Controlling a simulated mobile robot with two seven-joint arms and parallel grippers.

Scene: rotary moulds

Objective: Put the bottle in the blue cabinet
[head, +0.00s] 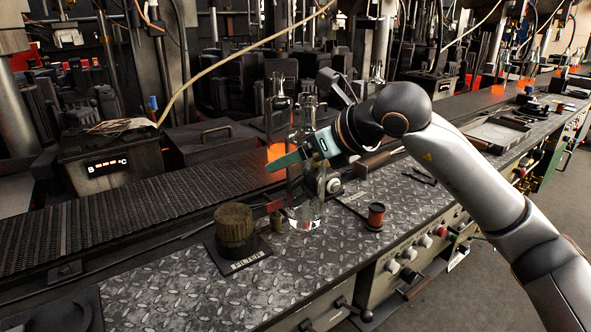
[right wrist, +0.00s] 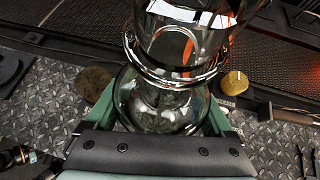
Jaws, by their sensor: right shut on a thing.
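A clear glass bottle (head: 306,208) is upright over the diamond-plate worktop in the head view. My right gripper (head: 303,160), with green fingers, reaches in from the right and is shut around its body. In the right wrist view the bottle (right wrist: 165,100) fills the space between the fingers of the gripper (right wrist: 160,112). I cannot tell whether its base touches the worktop. A second clear glass bottle (head: 279,112) stands behind it at the conveyor, partly overlapped. I see no blue cabinet. My left gripper is not in view.
The dark conveyor (head: 130,216) runs behind. A tray (head: 497,134) lies farther right. The front left worktop is mostly clear.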

